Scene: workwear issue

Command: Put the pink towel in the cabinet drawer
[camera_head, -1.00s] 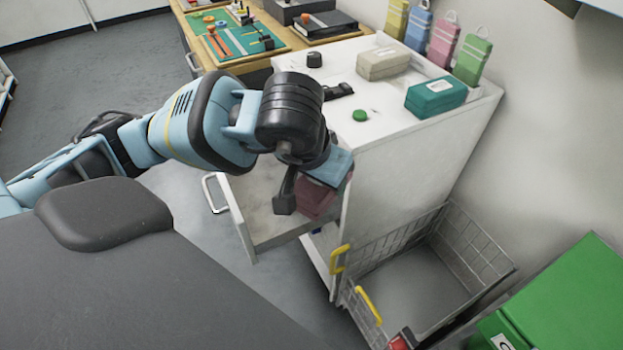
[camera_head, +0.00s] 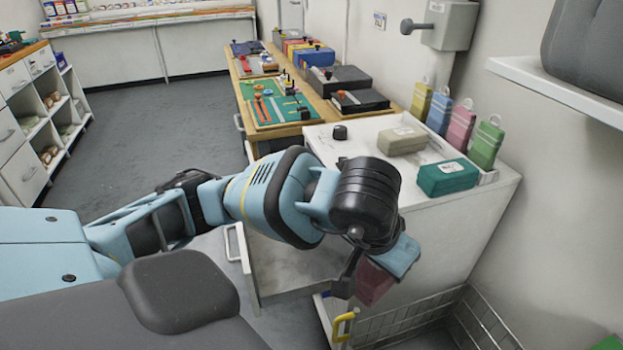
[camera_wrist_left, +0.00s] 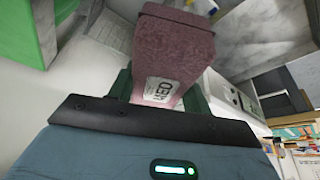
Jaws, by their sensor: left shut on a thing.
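My left gripper (camera_head: 384,266) is shut on the pink towel (camera_head: 374,284), a folded dark-pink block. In the left wrist view the towel (camera_wrist_left: 175,45) sits between the fingers and carries a white label marked "MED". The cabinet drawer (camera_head: 275,262) is pulled out from the white cabinet (camera_head: 455,235). My left wrist and arm hide part of the drawer. In the head view the towel lies to the right of the drawer's visible interior, in front of the cabinet's side. Its height over the drawer is hard to tell. My right gripper is not in view.
On the cabinet top are a beige case (camera_head: 402,140), a green case (camera_head: 447,177) and several coloured tags at the back. A workbench (camera_head: 275,125) with tool trays stands behind. A wall shelf (camera_head: 560,90) is at right.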

